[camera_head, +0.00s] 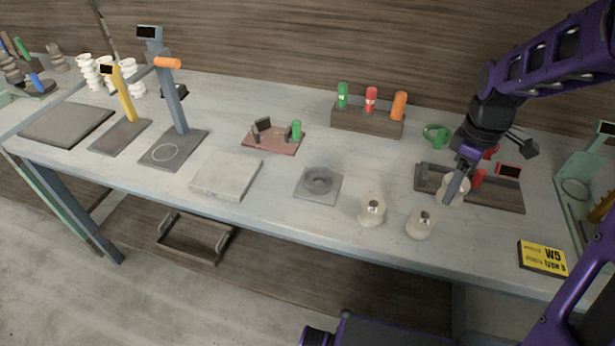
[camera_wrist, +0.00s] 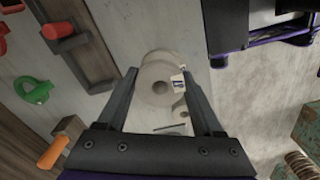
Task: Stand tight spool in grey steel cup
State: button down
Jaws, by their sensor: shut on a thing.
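My gripper (camera_head: 456,183) is shut on a pale cream spool (camera_head: 455,192) above the right part of the bench, in front of a dark wooden tray. The grey steel cup (camera_head: 319,181) is a round recess on a square grey plate near the bench middle, and looks empty. Two similar spools, one (camera_head: 372,212) and another (camera_head: 420,224), stand near the front edge. I cannot tell which spool is the tight one.
A yellow-and-black W5 sign (camera_head: 543,258) lies at the front right. The dark tray (camera_head: 500,194) holds red parts behind my gripper. A pale slab (camera_head: 226,176) lies left of the cup. A wooden block (camera_head: 367,122) with coloured cylinders stands at the back.

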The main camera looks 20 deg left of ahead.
aim_at(319, 182)
jog(key=j, duration=0.75)
jog(key=i+j, duration=0.1)
jog(key=j, duration=0.65)
